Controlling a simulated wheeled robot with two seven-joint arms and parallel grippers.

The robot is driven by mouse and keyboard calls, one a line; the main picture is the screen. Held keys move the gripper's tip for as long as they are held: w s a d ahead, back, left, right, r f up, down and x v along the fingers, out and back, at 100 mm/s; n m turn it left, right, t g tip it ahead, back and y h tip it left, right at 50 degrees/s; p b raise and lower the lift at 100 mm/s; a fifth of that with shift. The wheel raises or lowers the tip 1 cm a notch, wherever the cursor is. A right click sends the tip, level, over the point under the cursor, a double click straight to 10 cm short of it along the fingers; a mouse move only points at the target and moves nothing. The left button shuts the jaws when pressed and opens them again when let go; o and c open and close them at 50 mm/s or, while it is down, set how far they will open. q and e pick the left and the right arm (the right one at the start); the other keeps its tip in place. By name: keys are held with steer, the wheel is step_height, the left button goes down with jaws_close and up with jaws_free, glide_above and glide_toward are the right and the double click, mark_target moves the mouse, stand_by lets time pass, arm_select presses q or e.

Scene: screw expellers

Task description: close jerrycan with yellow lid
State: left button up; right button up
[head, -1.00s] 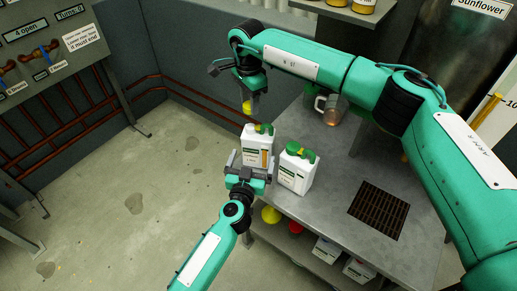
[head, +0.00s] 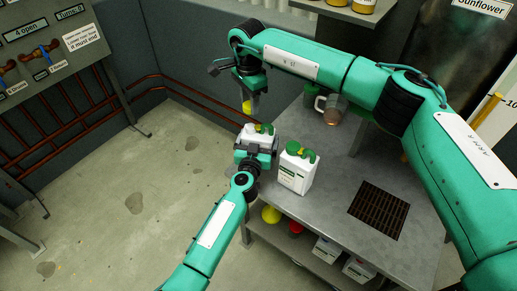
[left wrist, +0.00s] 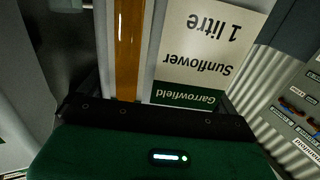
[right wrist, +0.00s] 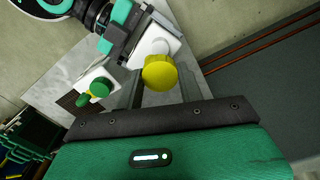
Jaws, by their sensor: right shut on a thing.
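The white jerrycan (head: 250,129) stands at the table's near left corner, mostly hidden behind my left gripper (head: 256,148). Its "Sunflower 1 litre" label (left wrist: 196,55) and amber strip (left wrist: 130,50) fill the left wrist view. My left gripper's fingers appear spread on both sides of it; contact is unclear. My right gripper (right wrist: 160,92) is shut on the yellow lid (right wrist: 159,73), which also shows in the head view (head: 247,107). The lid hangs above and beyond the jerrycan, apart from it in the head view. Its opening is not clearly visible.
A second white jerrycan (head: 296,175) with a green lid stands close to the right. A glass jug (head: 331,108) stands farther back on the grey table (head: 335,160). A dark grate (head: 378,210) is set into the table. Yellow and red funnels sit on the shelf below.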

arm_select(q)
steer(key=c, duration=0.8)
steer(key=shift+o, duration=0.2)
arm_select(e)
glide_above(250, 126)
steer(key=shift+f, duration=2.45)
steer(key=shift+f, duration=0.9)
steer(key=shift+f, duration=0.6)
arm_select(q)
steer(key=c, duration=0.5)
arm_select(e)
steer(key=o, duration=0.9)
